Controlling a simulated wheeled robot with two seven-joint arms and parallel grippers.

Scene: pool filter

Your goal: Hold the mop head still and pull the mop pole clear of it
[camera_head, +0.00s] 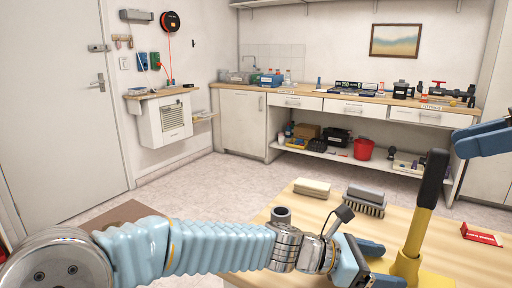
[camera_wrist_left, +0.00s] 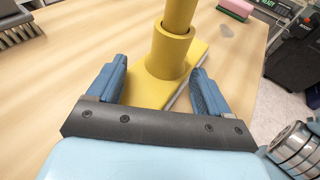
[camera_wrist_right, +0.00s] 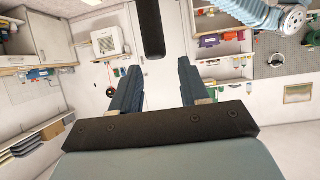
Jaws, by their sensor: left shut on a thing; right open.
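The yellow mop head (camera_head: 432,279) lies on the wooden table with its raised socket, also in the left wrist view (camera_wrist_left: 150,88). The mop pole (camera_head: 419,228) stands upright in the socket, slightly tilted in the head view, with a black grip (camera_head: 433,180) on top. My left gripper (camera_head: 384,265) is shut on the mop head; its fingers (camera_wrist_left: 160,75) flank the head beside the socket. My right gripper (camera_head: 464,140) is open and empty, just right of the black grip. In the right wrist view the grip (camera_wrist_right: 148,28) lies ahead of the fingertips, apart from them.
A scrubbing brush (camera_head: 366,202) and a pale block (camera_head: 312,188) lie at the table's back edge. A red item (camera_head: 481,235) lies at the right. A workbench (camera_head: 340,105) with a red bucket (camera_head: 363,149) beneath runs along the back wall. Open floor separates it from the table.

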